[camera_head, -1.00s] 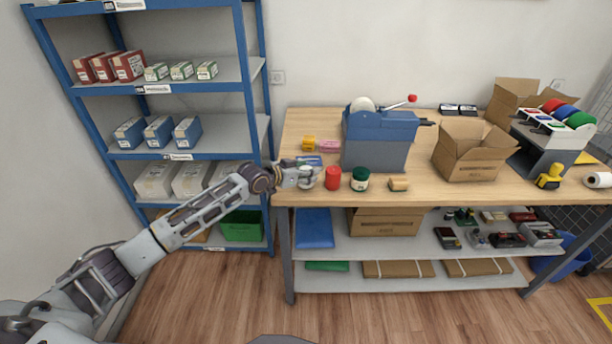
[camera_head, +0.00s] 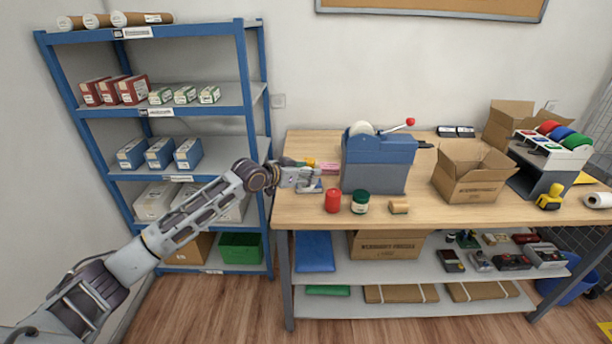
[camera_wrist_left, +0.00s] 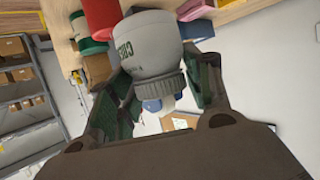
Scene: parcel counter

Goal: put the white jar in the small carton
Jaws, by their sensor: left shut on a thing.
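The white jar, grey-white with a ribbed grey lid and dark lettering, shows large in the left wrist view (camera_wrist_left: 150,38). My left gripper (camera_wrist_left: 163,82) is shut on it, with a dark green-padded finger on each side near the lid. In the head view my left gripper (camera_head: 311,180) is over the table's left front part, beside the red jar, and the held jar is mostly hidden there. An open cardboard carton (camera_head: 474,188) stands right of the blue machine, flaps up, far to the right of my left gripper. My right gripper is not in view.
A red jar (camera_head: 333,201), a dark green jar (camera_head: 360,203) and a tan roll (camera_head: 399,207) stand along the table's front edge. The blue machine (camera_head: 378,168) stands between my gripper and the carton. Another carton (camera_head: 502,125) is behind. A blue shelf (camera_head: 190,109) is left.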

